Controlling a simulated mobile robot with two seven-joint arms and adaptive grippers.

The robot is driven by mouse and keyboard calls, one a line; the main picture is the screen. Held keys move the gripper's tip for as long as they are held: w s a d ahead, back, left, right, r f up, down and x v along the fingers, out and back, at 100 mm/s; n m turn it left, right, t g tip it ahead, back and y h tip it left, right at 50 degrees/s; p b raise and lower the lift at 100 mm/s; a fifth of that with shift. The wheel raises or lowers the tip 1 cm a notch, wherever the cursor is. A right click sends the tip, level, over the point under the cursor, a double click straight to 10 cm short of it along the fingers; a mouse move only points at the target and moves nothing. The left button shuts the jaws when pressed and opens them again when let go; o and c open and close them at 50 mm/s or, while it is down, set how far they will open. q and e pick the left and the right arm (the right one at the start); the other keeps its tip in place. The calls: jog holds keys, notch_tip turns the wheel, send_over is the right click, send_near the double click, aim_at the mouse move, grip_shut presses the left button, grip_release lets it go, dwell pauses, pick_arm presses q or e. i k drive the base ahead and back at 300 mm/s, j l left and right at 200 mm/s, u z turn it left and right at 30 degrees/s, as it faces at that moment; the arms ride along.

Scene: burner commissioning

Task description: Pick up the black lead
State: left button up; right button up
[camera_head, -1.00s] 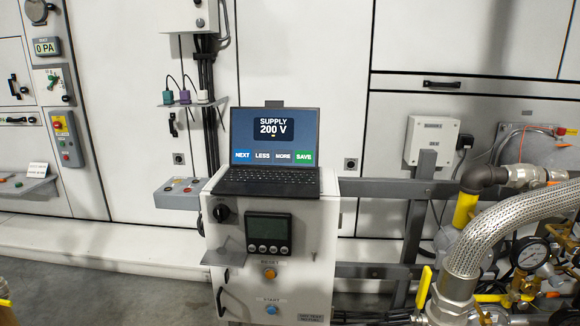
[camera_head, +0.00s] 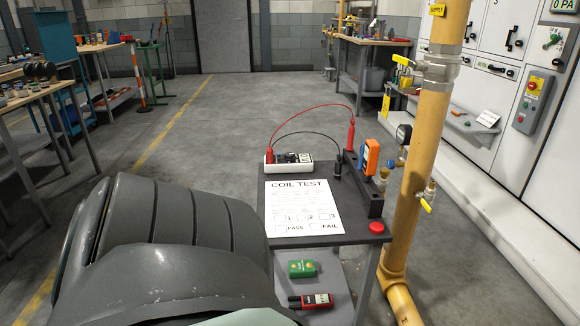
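The black lead (camera_head: 305,134) is a thin cable arching from the white meter box (camera_head: 289,162) to a small black probe (camera_head: 337,166). The probe stands upright at the left side of a dark block, right of the box. A red lead (camera_head: 318,107) arches higher, from a red plug on the box to a red probe (camera_head: 350,137) standing at the back of the block. All of this is on a small dark-topped cart (camera_head: 352,236). Neither gripper shows in the view.
An orange device (camera_head: 371,157) is on the block. A yellow pipe (camera_head: 431,130) rises close on the right. Open floor (camera_head: 215,110) lies behind.

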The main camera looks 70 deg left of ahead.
aim_at(338, 173)
jog(key=u, duration=1.8)
jog(key=z, duration=0.4)
jog(key=j+z, duration=0.55)
jog(key=z, duration=0.25)
jog(key=k+j+z, duration=0.1)
jog(key=j+z, duration=0.15)
jog(key=z, duration=0.15)
